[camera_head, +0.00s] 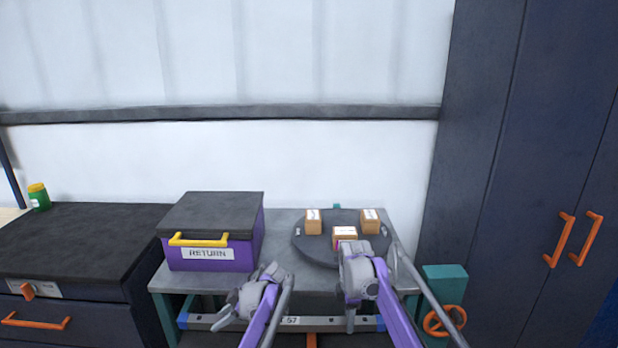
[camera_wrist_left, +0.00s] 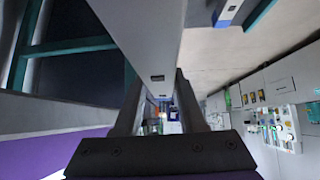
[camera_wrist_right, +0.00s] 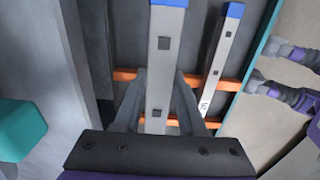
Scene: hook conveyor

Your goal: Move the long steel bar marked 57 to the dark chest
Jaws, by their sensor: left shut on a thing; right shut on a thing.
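The long steel bar marked 57 (camera_head: 305,321) has blue ends and lies level across the front of the grey table. My left gripper (camera_head: 236,312) is shut on the bar left of its label. My right gripper (camera_head: 351,318) is shut on it right of the label. In the left wrist view the bar (camera_wrist_left: 150,40) runs up from between the fingers. In the right wrist view the bar (camera_wrist_right: 162,60) ends in blue at the top.
A purple RETURN box (camera_head: 210,250) and a dark round turntable (camera_head: 315,245) with small boxes stand on the table. A second blue-ended bar (camera_wrist_right: 215,70) lies across orange supports (camera_wrist_right: 228,84). A teal post with an orange wheel (camera_head: 444,320) and dark cabinet (camera_head: 530,150) are right.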

